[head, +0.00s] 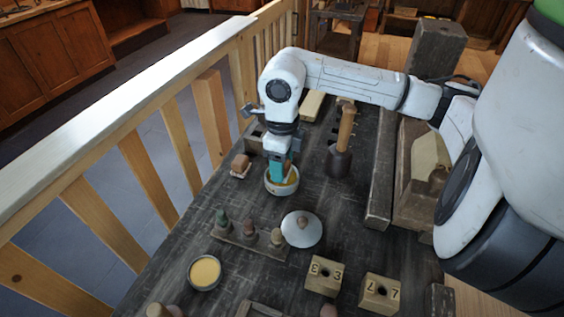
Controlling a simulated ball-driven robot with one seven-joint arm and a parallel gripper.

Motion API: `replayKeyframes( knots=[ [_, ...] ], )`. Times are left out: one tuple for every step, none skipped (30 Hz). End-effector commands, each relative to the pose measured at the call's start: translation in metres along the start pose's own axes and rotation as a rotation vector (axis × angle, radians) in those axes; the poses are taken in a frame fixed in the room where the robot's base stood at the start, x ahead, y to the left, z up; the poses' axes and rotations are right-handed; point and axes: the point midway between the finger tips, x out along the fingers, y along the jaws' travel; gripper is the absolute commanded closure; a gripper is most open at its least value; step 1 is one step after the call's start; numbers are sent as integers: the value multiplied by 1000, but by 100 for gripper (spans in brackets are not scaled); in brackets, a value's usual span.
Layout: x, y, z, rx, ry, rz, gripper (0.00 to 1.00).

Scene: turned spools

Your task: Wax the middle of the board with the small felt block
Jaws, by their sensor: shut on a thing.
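My gripper (281,176) points down over a small round dish (282,191) with yellowish contents. It is shut on a small teal block (276,171), which seems to be the felt block. The block's lower end is at or inside the dish; whether it touches the contents is hard to tell. I cannot be sure which piece is the board: a pale wooden piece (430,160) lies in a dark wooden trough on the right, and a pale flat piece (312,105) lies behind my arm.
On the dark bench stand a mallet-like tool (341,150), a white disc lid with a knob (301,230), a rack of small pegs (248,239), a yellow-filled tin (204,272), a brown block (240,165) and numbered cubes (323,275). A wooden railing (130,100) runs along the left.

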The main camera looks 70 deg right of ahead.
Motion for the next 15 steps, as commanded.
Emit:
replayKeyframes(
  knots=[
    [1,0,0,0,0,0,70],
    [1,0,0,0,0,0,70],
    [2,0,0,0,0,0,70],
    [2,0,0,0,0,0,70],
    [2,0,0,0,0,0,70],
    [3,0,0,0,0,0,70],
    [3,0,0,0,0,0,70],
    [3,0,0,0,0,0,70],
    [4,0,0,0,0,0,70],
    [4,0,0,0,0,0,70],
    [4,0,0,0,0,0,70],
    [5,0,0,0,0,0,70],
    [5,0,0,0,0,0,70],
    [5,0,0,0,0,0,70],
    [6,0,0,0,0,0,70]
  ],
)
